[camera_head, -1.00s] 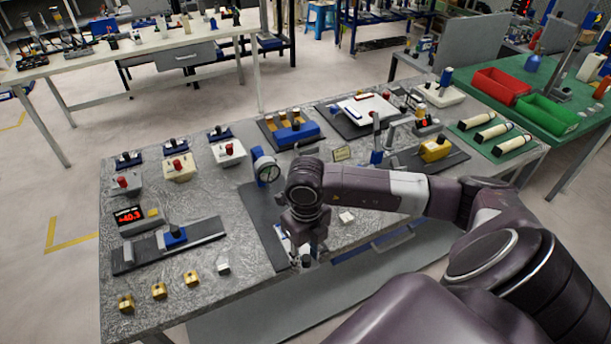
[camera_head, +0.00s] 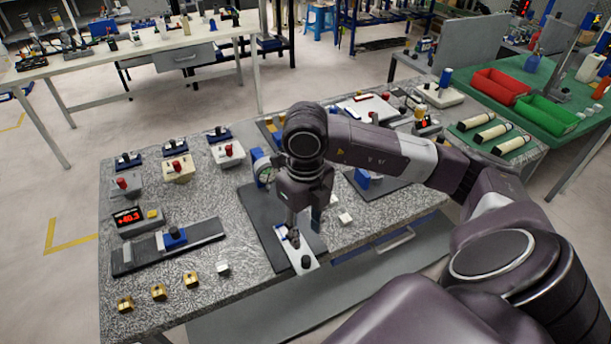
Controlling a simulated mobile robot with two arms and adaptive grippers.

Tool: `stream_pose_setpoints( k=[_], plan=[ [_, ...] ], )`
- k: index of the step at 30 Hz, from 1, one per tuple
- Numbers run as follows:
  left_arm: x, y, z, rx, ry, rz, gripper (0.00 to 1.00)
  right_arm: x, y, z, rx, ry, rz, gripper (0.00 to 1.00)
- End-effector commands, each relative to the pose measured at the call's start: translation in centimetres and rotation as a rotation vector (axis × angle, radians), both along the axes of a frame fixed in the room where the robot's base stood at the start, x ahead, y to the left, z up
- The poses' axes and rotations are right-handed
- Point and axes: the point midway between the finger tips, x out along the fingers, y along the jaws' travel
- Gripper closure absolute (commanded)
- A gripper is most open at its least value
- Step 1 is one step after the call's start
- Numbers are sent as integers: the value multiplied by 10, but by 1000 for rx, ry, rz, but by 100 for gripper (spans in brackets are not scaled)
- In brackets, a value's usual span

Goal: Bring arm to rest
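My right arm reaches in from the right over the grey speckled workbench (camera_head: 250,295). My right gripper (camera_head: 300,228) points down above a black mat (camera_head: 262,228) near the bench's front edge. A white and blue plate with a black knob (camera_head: 304,264) lies on that mat, just below and beyond the fingertips in the picture. The fingers are small and dark, so I cannot tell whether they are open or shut. I see no object clearly held. My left gripper is out of view.
A round dial gauge (camera_head: 262,167) stands close to the gripper's left. A red-lit display box (camera_head: 128,217), a slide rail with a blue block (camera_head: 174,238) and several brass blocks (camera_head: 159,292) sit further left. A green table with red (camera_head: 500,85) and green bins (camera_head: 546,112) adjoins at right.

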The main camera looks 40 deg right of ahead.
Motion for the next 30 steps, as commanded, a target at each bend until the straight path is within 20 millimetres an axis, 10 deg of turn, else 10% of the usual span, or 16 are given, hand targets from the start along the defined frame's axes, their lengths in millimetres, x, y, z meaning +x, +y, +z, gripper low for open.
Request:
stream_pose_setpoints(
  k=[22,26,30],
  plan=[
    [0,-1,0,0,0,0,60,-1,8,6,25,0,11,64],
    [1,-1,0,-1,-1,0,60,-4,55,0,180,-7,69,64],
    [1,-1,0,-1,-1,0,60,-15,152,10,519,-31,150,64]
  ],
)
